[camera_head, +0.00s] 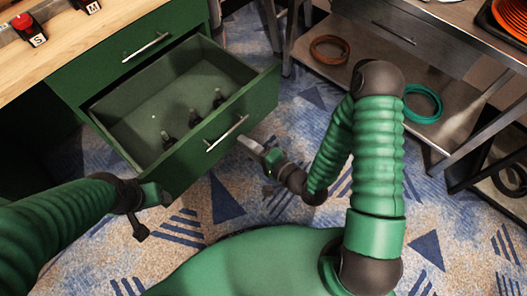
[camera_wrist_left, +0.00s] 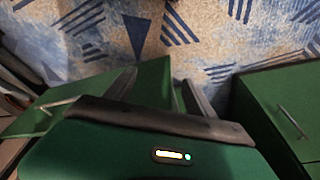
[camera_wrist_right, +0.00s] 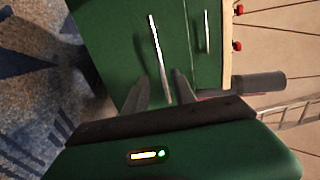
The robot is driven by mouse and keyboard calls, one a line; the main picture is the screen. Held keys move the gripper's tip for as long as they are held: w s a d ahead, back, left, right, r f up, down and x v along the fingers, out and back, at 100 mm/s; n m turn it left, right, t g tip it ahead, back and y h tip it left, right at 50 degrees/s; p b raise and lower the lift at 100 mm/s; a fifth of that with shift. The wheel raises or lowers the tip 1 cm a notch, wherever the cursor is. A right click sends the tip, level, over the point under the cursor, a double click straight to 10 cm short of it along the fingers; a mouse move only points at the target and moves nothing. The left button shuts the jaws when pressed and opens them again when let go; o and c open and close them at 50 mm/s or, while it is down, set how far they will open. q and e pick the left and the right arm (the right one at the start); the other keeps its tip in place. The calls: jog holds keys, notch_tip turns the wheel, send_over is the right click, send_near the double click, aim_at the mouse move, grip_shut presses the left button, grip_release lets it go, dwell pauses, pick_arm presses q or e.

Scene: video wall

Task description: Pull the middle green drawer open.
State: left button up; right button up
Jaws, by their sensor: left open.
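The middle green drawer (camera_head: 190,150) stands pulled out from the desk, below a closed green drawer (camera_head: 125,45). Its silver bar handle (camera_head: 227,133) is on the front face and also shows in the right wrist view (camera_wrist_right: 158,58). My right gripper (camera_head: 243,143) is open just in front of the drawer face, near the handle's right end. In the right wrist view, the handle's lower end shows between the parted fingers (camera_wrist_right: 161,82); contact cannot be told. My left gripper (camera_head: 160,194) is open and empty near the drawer's lower left, its fingers apart in the left wrist view (camera_wrist_left: 157,82).
Several dark upright objects (camera_head: 193,117) stand inside the drawer. The wooden desktop (camera_head: 75,30) carries red-buttoned boxes (camera_head: 30,30). A metal shelf table (camera_head: 385,105) with coiled cables stands at right.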

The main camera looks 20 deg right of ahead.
jog(key=p+v, duration=0.4)
jog(key=v, duration=0.4)
jog(key=shift+p, duration=0.3)
